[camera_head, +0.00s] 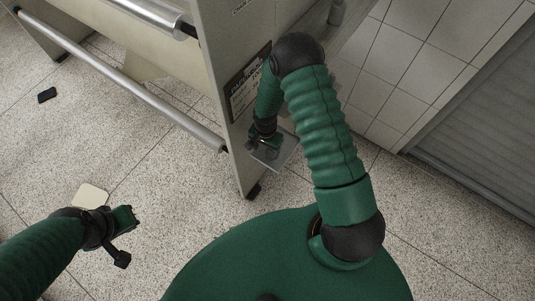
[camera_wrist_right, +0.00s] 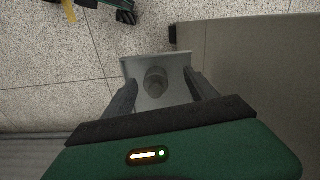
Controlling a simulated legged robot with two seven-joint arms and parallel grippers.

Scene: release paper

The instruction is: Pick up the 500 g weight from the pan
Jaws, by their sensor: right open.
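The weight (camera_wrist_right: 155,83) is a dark grey, round-topped piece standing on the flat grey pan (camera_wrist_right: 133,68) in the right wrist view. The pan also shows in the head view (camera_head: 286,154), beside the machine's side panel. My right gripper (camera_wrist_right: 161,90) is open, its two fingers apart on either side of the weight with nothing between them but the weight and pan. In the head view my right gripper (camera_head: 263,143) is over the pan and hides the weight. My left gripper (camera_head: 128,237) is open and empty above the floor at the lower left.
The machine's beige side panel (camera_head: 222,70) stands close by the pan, with a metal bar (camera_head: 120,80) to its left. A small grey cylinder (camera_head: 337,12) is at the top. A black object (camera_head: 47,95) and a pale flat piece (camera_head: 90,195) lie on the speckled floor.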

